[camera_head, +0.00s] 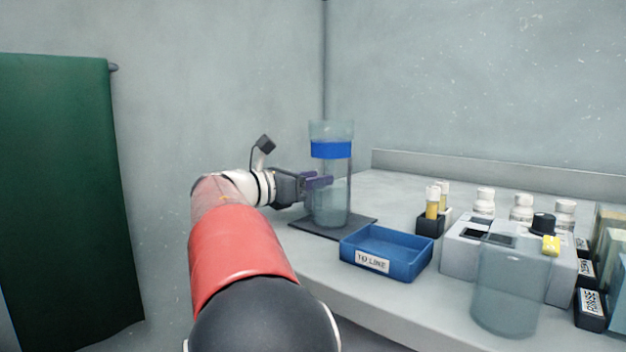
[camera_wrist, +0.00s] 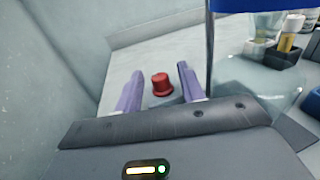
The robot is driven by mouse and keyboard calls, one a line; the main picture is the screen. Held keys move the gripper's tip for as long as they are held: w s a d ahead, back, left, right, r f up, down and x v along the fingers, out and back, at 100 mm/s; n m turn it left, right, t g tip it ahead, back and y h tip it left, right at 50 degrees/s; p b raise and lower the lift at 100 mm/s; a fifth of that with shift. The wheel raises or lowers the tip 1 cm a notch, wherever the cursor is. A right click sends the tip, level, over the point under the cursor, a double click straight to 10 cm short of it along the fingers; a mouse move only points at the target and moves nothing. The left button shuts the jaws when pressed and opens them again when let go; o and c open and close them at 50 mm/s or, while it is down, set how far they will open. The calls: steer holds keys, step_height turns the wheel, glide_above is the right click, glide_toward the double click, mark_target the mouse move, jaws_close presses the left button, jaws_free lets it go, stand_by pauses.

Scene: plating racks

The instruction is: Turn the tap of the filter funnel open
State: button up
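The filter funnel (camera_head: 331,190) is a tall clear cylinder with a blue band, standing on a dark mat (camera_head: 299,227) at the back of the bench. In the wrist view its clear body (camera_wrist: 258,88) and blue band (camera_wrist: 258,5) are at the right. A red tap knob (camera_wrist: 162,84) shows between my fingers in the wrist view; it is hidden in the head view. My gripper (camera_head: 318,181) is at the funnel's left side. Its two purple fingers (camera_wrist: 160,88) are apart, with visible gaps on both sides of the knob.
A blue tray (camera_head: 408,267) labelled "TO LINE" stands in front of the funnel. Yellow-filled vials (camera_head: 433,208), white bottles (camera_head: 521,207), a grey device (camera_head: 462,258) and a clear beaker (camera_head: 508,295) stand to the right. A green curtain (camera_head: 65,200) hangs at the left.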

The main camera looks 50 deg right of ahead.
jaws_close()
stand_by(0.3)
steer(key=shift+r+g+p, duration=0.1)
steer(key=shift+g+p, duration=0.2)
steer(key=shift+p, duration=0.2)
steer(key=shift+w+d+r+m+g+p, duration=0.1)
steer(key=shift+w+r+m+g+p, duration=0.1)
steer(key=shift+m+g+p, duration=0.7)
steer(key=g+y+p, duration=0.1)
steer(key=p, duration=0.2)
steer(key=shift+m, duration=0.4)
steer(key=m+g+y, duration=0.1)
steer(key=g, duration=0.1)
steer(key=m+g+y, duration=0.1)
steer(key=shift+w+d+f+g+p, duration=0.1)
steer(key=shift+w+f+g+p, duration=0.05)
steer(key=shift+f+g+p, duration=0.25)
steer(key=shift+w+d+m+g+y, duration=0.15)
steer(key=shift+m+g+y, duration=1.95)
steer(key=shift+y, duration=0.3)
